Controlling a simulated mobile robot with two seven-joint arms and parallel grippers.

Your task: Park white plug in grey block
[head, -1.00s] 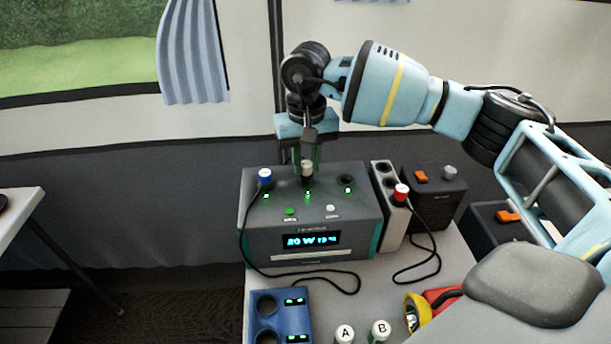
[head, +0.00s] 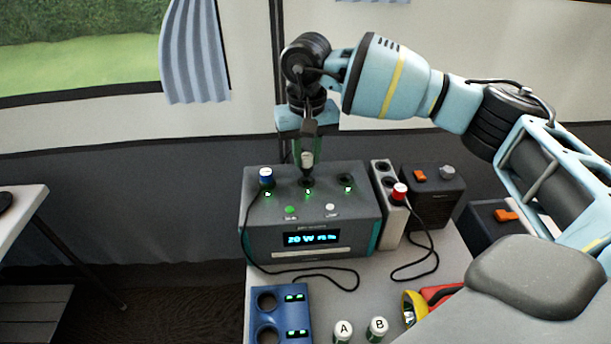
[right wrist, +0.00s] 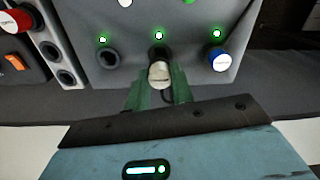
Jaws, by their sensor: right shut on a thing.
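My right gripper (head: 307,160) points down over the middle of the grey power station (head: 262,220). It is shut on the white plug (head: 307,158), which is upright just above the middle socket. In the right wrist view the white plug (right wrist: 160,74) shows between the green fingers, with the dark middle socket (right wrist: 157,52) just past it. The light grey block (head: 391,234) stands right of the station. Two open holes show in its top, and a red plug (head: 400,191) sits in its front one. My left gripper is not in view.
A blue plug (head: 265,175) sits in the station's left socket; the right socket (head: 347,180) is empty. Black cables lie in front. A dark box (head: 435,203) stands right of the block. A blue holder (head: 279,315), batteries A and B, and a flashlight (head: 411,308) are nearer.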

